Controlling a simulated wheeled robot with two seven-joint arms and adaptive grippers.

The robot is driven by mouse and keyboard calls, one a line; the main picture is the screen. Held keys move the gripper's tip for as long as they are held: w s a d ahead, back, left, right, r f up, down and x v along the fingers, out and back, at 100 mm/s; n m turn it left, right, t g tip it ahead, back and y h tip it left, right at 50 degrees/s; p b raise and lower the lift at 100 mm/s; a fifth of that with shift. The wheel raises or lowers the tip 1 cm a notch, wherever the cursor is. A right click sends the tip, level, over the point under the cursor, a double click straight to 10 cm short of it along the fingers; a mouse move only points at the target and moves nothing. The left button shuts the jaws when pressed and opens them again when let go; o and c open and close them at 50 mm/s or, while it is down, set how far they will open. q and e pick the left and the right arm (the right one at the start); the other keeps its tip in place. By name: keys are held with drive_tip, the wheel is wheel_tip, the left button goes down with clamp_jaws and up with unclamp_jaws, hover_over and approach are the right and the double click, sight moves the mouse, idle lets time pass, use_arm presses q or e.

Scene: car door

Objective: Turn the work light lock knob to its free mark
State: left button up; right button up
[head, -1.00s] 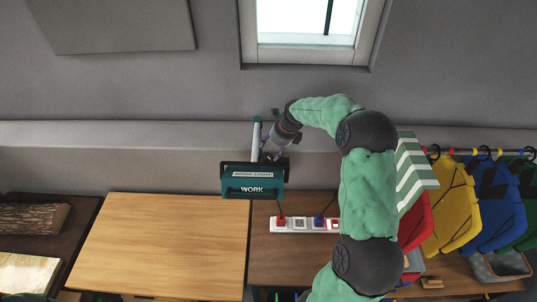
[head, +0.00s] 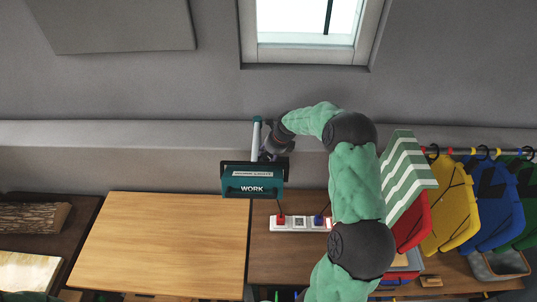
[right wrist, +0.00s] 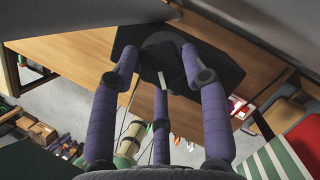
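The teal work light (head: 252,181) is labelled "WORK" and stands on a pale post (head: 256,135) behind the tables. My right gripper (head: 270,150) is right beside the post, behind the lamp's top edge. In the right wrist view, my right gripper's fingers (right wrist: 160,62) are spread apart around a dark round part (right wrist: 160,45), likely the lock knob, on the lamp's dark back. A small pale mark (right wrist: 162,80) shows near the middle finger's tip. I cannot tell whether the fingers touch the knob, nor read its marks. My left gripper is not in view.
A bare wooden table (head: 160,245) is at the front left. A power strip (head: 299,224) with plugs lies on the darker table below the lamp. Coloured hanging items (head: 450,215) and a striped green cloth (head: 405,180) are to the right. A window (head: 310,30) is above.

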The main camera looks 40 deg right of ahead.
drive_tip(key=shift+w+d+r+n, duration=0.1)
drive_tip(key=shift+d+n, duration=0.05)
drive_tip(key=shift+n, duration=0.15)
drive_tip(key=shift+r+n+y, duration=0.1)
drive_tip(key=shift+n+y, duration=0.2)
drive_tip(key=shift+n, duration=0.2)
drive_tip(key=shift+w, duration=0.1)
drive_tip(key=o, duration=1)
drive_tip(key=shift+c, duration=0.2)
drive_tip(key=shift+o, duration=0.7)
drive_tip(key=v, duration=1.2)
